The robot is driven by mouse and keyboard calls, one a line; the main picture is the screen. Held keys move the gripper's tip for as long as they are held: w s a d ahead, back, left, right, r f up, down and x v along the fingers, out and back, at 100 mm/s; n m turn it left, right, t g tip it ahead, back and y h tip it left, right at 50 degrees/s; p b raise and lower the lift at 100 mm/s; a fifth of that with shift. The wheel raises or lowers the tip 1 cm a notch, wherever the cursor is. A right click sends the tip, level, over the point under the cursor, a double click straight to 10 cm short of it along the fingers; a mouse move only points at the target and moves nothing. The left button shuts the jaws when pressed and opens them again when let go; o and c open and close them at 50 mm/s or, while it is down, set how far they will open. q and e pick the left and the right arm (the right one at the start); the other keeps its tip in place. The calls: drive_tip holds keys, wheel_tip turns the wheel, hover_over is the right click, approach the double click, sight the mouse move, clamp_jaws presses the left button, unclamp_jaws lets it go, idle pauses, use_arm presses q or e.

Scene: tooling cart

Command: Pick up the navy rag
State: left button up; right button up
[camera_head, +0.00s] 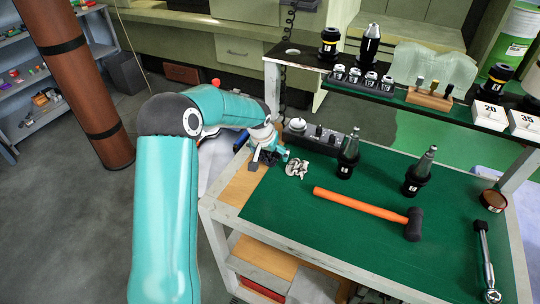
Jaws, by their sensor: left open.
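A small dark blue patch (241,140), which may be the navy rag, shows at the cart's back left corner, just left of my left gripper. It is mostly hidden by my left arm and its shape cannot be told. My left gripper (267,161) is open over the left end of the green-topped cart (290,205). A crumpled pale grey-and-white thing (297,168) lies on the green mat just right of the gripper, apart from it. My right gripper is not in view.
A dark block with a round metal part (312,137) stands behind the gripper. Two tool holders (348,155) (417,173), an orange-handled hammer (365,204), a ratchet (486,262) and a small round tin (493,200) are on the mat. A raised shelf (300,58) spans the back. The mat's front left is clear.

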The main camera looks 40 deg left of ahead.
use_arm(q)
drive_tip(key=c, duration=1.2)
drive_tip(key=shift+r, duration=0.1)
wheel_tip(320, 180, up, 20)
drive_tip(key=shift+b, duration=0.35)
